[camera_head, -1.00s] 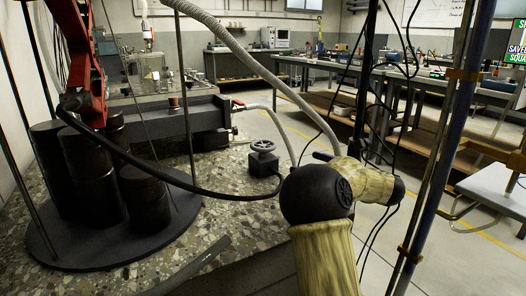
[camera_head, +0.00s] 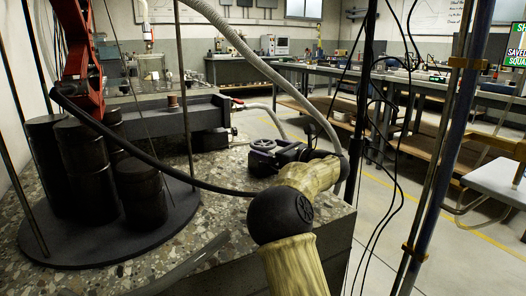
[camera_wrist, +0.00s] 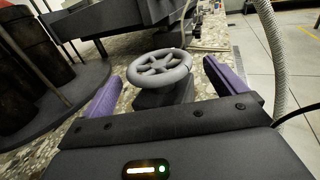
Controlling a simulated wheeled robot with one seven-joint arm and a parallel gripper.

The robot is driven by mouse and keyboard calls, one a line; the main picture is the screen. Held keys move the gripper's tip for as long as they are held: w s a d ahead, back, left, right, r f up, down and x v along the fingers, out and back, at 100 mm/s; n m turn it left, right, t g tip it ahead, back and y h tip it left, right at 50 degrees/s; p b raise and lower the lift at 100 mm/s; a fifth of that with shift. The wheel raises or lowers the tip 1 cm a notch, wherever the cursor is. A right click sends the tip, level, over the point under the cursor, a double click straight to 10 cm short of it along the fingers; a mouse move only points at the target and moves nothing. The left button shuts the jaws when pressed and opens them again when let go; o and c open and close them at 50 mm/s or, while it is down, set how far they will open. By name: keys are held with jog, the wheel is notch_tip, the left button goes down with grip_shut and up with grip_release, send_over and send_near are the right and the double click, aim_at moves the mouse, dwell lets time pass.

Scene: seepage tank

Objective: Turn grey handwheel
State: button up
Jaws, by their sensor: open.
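The grey handwheel (camera_wrist: 160,67) is a spoked ring on a dark block, seen ahead of my gripper in the wrist view. In the head view the handwheel (camera_head: 263,146) stands on the speckled stone ledge, partly behind my gripper. My gripper (camera_wrist: 157,80) is open, with one purple finger on the left and one on the right of the handwheel. Space shows between each finger and the rim, so I see no contact. In the head view my gripper (camera_head: 277,152) is at the wheel's right side, and its fingers are hard to make out.
Dark stacked weights (camera_head: 75,170) stand on a round plate at the left. A black hose (camera_head: 150,168) sags across the ledge toward the wheel. A ribbed grey hose (camera_head: 262,72) hangs behind my arm. A blue pole (camera_head: 445,140) stands at the right. Open floor lies beyond the ledge.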

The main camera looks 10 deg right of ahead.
aim_at(262, 146)
jog(key=shift+x, duration=1.65)
jog(key=shift+c, duration=0.5)
jog(key=c, duration=0.9)
jog(key=shift+f+m+t+h+b, duration=0.1)
jog(key=shift+m+t+h+b, duration=0.35)
jog(key=shift+b, duration=0.25)
